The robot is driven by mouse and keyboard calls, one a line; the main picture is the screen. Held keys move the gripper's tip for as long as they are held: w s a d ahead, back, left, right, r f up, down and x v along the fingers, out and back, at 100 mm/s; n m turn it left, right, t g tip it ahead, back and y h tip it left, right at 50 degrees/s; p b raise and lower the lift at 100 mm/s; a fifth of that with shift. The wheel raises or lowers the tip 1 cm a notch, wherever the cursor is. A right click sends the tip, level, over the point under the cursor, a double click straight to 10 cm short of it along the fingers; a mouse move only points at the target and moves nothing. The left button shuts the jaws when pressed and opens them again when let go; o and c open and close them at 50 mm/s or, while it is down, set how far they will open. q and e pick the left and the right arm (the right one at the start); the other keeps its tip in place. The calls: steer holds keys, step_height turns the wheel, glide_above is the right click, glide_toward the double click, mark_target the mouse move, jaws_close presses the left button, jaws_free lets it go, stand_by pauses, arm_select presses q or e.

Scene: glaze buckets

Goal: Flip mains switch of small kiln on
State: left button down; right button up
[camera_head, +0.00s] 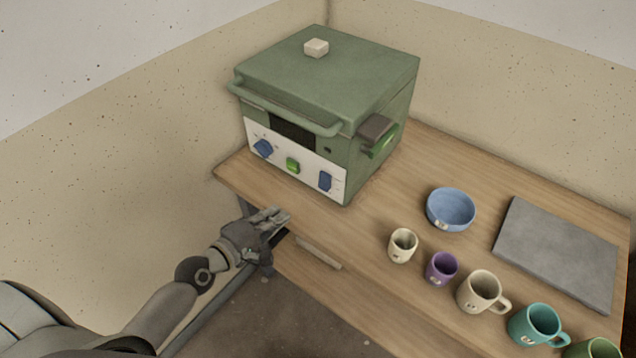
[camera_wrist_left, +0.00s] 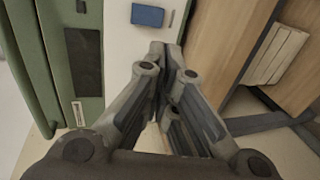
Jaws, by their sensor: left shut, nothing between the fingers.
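The small kiln (camera_head: 320,85) is a green box on the table, with a closed lid and a white front panel (camera_head: 270,148). The panel carries a blue knob (camera_head: 263,148) at left, a green switch (camera_head: 292,165) in the middle and a blue control (camera_head: 325,181) at right. A dark box with a green lever (camera_head: 383,144) sits on its right side. I cannot tell which is the mains switch. My left gripper (camera_head: 283,216) is shut and empty, in front of and below the panel. In the left wrist view its fingers (camera_wrist_left: 165,52) point towards the white panel, below a blue control (camera_wrist_left: 147,15).
A blue bowl (camera_head: 451,209), a grey slab (camera_head: 556,252) and a row of cups and mugs, including a cream cup (camera_head: 402,245) and a purple cup (camera_head: 441,268), stand on the wooden table (camera_head: 350,228) at right. Walls are close behind and left of the kiln.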

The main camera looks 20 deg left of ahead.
arm_select(q)
glide_toward(324, 181)
steer(key=w+f, duration=0.1)
steer(key=w, duration=0.1)
steer(key=w+f, duration=0.1)
steer(key=w, duration=0.1)
steer(key=w+f, duration=0.2)
steer(key=shift+w+d+p, duration=0.25)
steer(key=shift+w+p, duration=0.1)
steer(key=shift+w, duration=0.05)
arm_select(e)
steer(key=shift+r, duration=0.4)
arm_select(q)
steer(key=shift+f, duration=0.1)
arm_select(e)
steer(key=shift+f, duration=0.1)
